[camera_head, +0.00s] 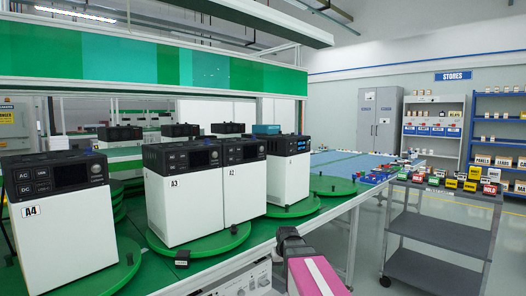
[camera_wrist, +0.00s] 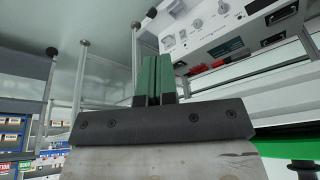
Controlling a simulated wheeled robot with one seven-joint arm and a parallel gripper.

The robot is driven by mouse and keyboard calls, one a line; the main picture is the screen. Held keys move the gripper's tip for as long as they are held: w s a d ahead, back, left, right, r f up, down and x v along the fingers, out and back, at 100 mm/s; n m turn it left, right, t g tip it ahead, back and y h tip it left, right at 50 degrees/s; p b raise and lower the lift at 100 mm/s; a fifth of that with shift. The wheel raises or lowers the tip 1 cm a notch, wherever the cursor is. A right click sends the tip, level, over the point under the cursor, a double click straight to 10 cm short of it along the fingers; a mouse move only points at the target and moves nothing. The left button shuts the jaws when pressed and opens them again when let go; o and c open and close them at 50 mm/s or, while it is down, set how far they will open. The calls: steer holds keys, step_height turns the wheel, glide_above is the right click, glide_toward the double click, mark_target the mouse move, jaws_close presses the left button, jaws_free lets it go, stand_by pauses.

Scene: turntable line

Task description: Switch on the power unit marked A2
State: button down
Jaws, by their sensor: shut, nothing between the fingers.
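The power unit marked A2 (camera_head: 245,195) is a white box with a black top panel. It stands on a green turntable (camera_head: 215,245), close beside the unit marked A3 (camera_head: 185,210), which covers part of it. The A2 display (camera_head: 256,151) looks dark; its small buttons (camera_head: 234,154) are too small to read. My gripper (camera_wrist: 157,62) shows in the wrist view with its two green fingers together and nothing between them. A2 is not in the wrist view. In the head view my arm shows at the bottom, in front of the bench and apart from A2.
Unit A4 (camera_head: 70,215) stands at the left; another unit (camera_head: 290,180) with a lit blue display stands right of A2. An instrument panel (camera_head: 240,285) with knobs is below the bench edge. A grey trolley (camera_head: 440,235) stands right. Floor is clear between bench and trolley.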

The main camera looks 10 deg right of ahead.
mark_target(262, 149)
steer(key=w+r+t, duration=0.2)
steer(key=w+r, duration=0.3)
steer(key=r, duration=0.9)
steer(key=w+d+r+t, duration=0.1)
steer(key=w+r, duration=0.5)
steer(key=r, duration=0.9)
steer(key=w+d+r+n+t, duration=0.1)
steer(key=w+r+t, duration=0.3)
steer(key=r, duration=1.1)
steer(key=shift+w+d+r+y, duration=0.2)
steer(key=shift+w+d+y, duration=0.1)
steer(key=shift+w, duration=0.6)
steer(key=shift+w+a, duration=0.1)
steer(key=w+a, duration=0.5)
steer(key=w, duration=0.2)
steer(key=shift+w+a, duration=0.1)
steer(key=shift+w+a, duration=0.2)
steer(key=shift+w, duration=0.05)
